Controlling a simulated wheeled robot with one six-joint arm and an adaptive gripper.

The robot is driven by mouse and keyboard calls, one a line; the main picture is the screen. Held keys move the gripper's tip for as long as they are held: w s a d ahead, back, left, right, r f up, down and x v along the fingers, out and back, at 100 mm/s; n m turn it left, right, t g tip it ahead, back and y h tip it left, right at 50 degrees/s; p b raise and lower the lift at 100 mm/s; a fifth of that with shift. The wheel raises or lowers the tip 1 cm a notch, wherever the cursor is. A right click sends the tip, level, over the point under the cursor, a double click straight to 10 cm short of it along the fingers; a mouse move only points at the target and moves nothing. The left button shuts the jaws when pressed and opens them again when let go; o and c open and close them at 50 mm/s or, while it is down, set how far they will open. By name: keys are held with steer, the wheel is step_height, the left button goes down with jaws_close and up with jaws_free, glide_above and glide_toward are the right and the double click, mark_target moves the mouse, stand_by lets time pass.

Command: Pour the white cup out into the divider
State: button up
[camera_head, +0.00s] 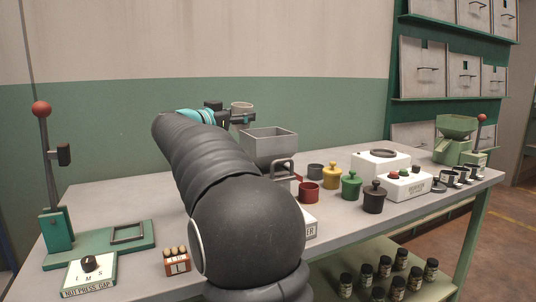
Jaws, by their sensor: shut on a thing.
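The white cup (242,107) is up in the air and looks upright, its rim on top. My gripper (238,119) is shut on it; my arm hides part of the grip. The cup is above and slightly left of a grey square-mouthed hopper (268,143). This hopper stands over a white base (309,226) whose label is partly hidden and ends in "ER"; it appears to be the divider. A grey handle-like frame shows at its front.
A nut press (58,228) with a red-knobbed lever stands at the left. Right of the hopper are a red cup (308,192), a grey cup (315,170), yellow, green and black lidded pots, a white device (403,184) and a green grinder (455,142). Jars stand on the lower shelf.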

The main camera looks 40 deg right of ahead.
mark_target(249, 109)
steer(key=shift+s+r+m+h, duration=0.3)
steer(key=shift+s+m, duration=0.45)
steer(key=shift+m, duration=0.3)
steer(key=shift+s+r+m+h, duration=0.15)
steer(key=shift+s+r+m, duration=0.15)
steer(key=shift+s+m, duration=0.55)
steer(key=shift+s+r+m+h, duration=0.3)
steer(key=shift+s+m, duration=0.3)
steer(key=shift+m, duration=0.6)
steer(key=shift+s+r+m+g+h, duration=0.15)
steer(key=shift+r+m+g, duration=0.2)
steer(key=shift+m, duration=0.7)
steer(key=shift+s+r+m+g+h, duration=0.15)
steer(key=shift+r+m+g, duration=0.15)
steer(key=shift+m, duration=0.8)
steer(key=shift+r+m+g+h, duration=0.15)
steer(key=shift+r+m+g, duration=0.15)
steer(key=shift+m, duration=0.75)
steer(key=shift+d+r+m, duration=0.1)
steer(key=shift+r+m, duration=0.05)
steer(key=shift+m, duration=0.65)
steer(key=shift+s+f+m+g, duration=0.25)
steer(key=shift+s+m+g, duration=0.1)
steer(key=shift+s+m, duration=0.15)
steer(key=shift+s+f+m+b, duration=0.1)
steer(key=shift+f+m+b, duration=0.1)
steer(key=shift+m+b, duration=0.15)
steer(key=shift+s+f+m+b, duration=0.15)
steer(key=shift+s+m+b, duration=0.1)
steer(key=shift+b, duration=0.25)
